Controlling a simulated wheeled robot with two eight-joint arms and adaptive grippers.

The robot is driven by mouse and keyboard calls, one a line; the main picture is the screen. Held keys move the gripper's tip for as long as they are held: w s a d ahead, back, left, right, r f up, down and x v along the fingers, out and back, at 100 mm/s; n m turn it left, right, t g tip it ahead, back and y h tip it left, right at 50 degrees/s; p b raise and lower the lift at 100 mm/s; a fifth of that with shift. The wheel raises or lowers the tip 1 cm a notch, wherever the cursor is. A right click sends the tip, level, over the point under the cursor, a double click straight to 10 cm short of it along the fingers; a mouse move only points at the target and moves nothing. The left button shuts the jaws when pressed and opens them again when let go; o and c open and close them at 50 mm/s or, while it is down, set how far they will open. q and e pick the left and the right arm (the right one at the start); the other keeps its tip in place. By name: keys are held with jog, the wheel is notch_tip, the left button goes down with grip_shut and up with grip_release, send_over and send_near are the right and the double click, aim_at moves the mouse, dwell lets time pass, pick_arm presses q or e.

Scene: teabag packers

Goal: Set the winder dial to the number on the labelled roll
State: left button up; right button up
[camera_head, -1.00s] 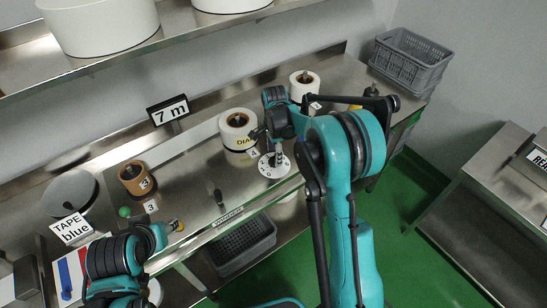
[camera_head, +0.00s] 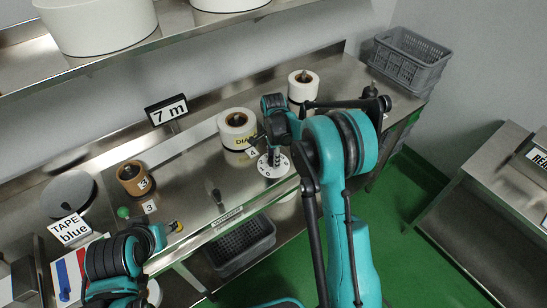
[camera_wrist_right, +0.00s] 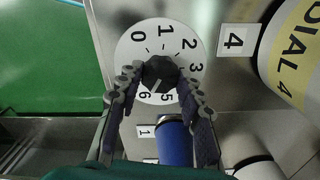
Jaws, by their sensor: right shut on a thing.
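The winder dial (camera_head: 267,171) is a white disc on the steel bench, left of centre in the right wrist view (camera_wrist_right: 135,54). I read 0, 1, 2, 3, 5 and 6 on it; the place between 3 and 5 is covered by a finger. My right gripper (camera_wrist_right: 159,82) is shut on the dark knob (camera_wrist_right: 160,72) at its centre. I cannot tell clearly which number the knob points to. The labelled roll (camera_head: 234,126) is white with a yellow band reading "DIAL 4" in the wrist view (camera_wrist_right: 284,62). My left gripper (camera_head: 167,229) is at lower left, its fingers unclear.
A "7 m" sign (camera_head: 167,111) stands behind. A brown roll (camera_head: 131,178) is at left, another white roll (camera_head: 303,84) at the back. A blue cylinder (camera_wrist_right: 174,143) is close to the right fingers. A grey crate (camera_head: 411,58) sits at the bench's far end.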

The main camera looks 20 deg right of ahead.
jog(key=shift+n, duration=0.3)
jog(key=n+b, duration=0.1)
jog(key=n, duration=0.1)
jog(key=shift+n, duration=0.4)
jog(key=n+b, duration=0.1)
jog(key=n, duration=0.3)
jog(key=n+b, duration=0.1)
jog(key=n, duration=0.3)
jog(key=shift+n+b, duration=0.35)
jog(key=shift+n, duration=1.75)
jog(key=o, duration=1.2)
jog(key=shift+c, duration=0.2)
